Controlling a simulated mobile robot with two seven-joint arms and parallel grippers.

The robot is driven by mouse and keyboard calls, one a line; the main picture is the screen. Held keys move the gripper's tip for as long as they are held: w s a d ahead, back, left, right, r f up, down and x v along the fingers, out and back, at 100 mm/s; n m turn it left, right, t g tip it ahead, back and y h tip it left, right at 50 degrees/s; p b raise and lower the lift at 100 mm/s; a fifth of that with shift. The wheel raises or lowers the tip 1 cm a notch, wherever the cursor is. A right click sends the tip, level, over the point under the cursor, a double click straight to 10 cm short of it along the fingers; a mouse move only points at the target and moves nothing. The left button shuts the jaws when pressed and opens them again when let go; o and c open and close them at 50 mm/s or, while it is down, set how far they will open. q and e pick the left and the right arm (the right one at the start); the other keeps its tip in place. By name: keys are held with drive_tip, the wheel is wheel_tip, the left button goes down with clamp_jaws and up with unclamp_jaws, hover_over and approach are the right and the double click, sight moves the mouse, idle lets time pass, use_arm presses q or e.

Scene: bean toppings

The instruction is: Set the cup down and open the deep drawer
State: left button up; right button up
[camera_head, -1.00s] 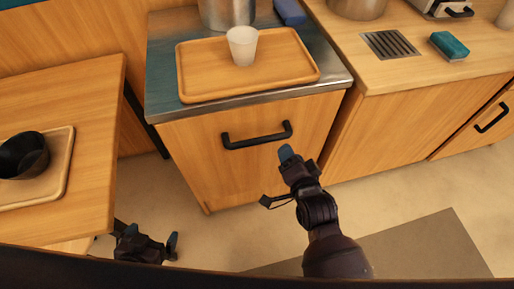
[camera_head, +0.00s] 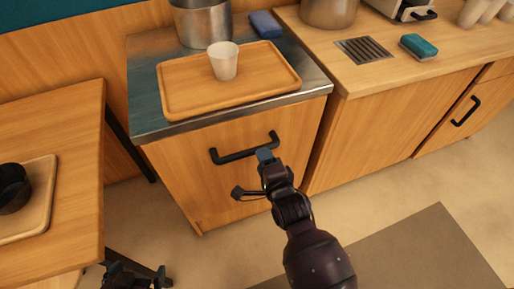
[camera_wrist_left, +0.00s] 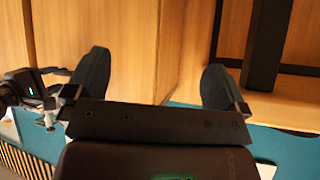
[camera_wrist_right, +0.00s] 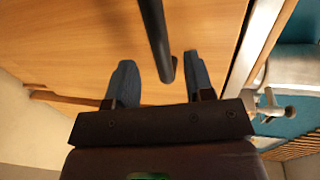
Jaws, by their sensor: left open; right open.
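The white cup (camera_head: 223,61) stands upright on the wooden tray (camera_head: 180,103), on the metal-topped cabinet. The deep drawer (camera_head: 235,175) below has a black bar handle (camera_head: 245,150) and looks closed. My right gripper (camera_head: 252,173) is open at the drawer front, its fingertips close to the handle. In the right wrist view the handle (camera_wrist_right: 157,35) shows between the two open fingers (camera_wrist_right: 161,84); I cannot tell whether they touch it. My left gripper (camera_head: 140,275) is low at the bottom edge of the head view, partly cut off. Its open fingers (camera_wrist_left: 154,78) show empty in the left wrist view.
A metal pot (camera_head: 203,25) and a blue block (camera_head: 265,24) stand behind the tray. A side table (camera_head: 75,130) with a dark bowl (camera_head: 13,188) is at left. The counter at right holds a blue-green sponge (camera_head: 418,46). Floor before the drawer is free.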

sight(232, 139)
drive_tip(key=shift+b+x, duration=0.5)
drive_tip(key=shift+x, duration=2.25)
clamp_jaws()
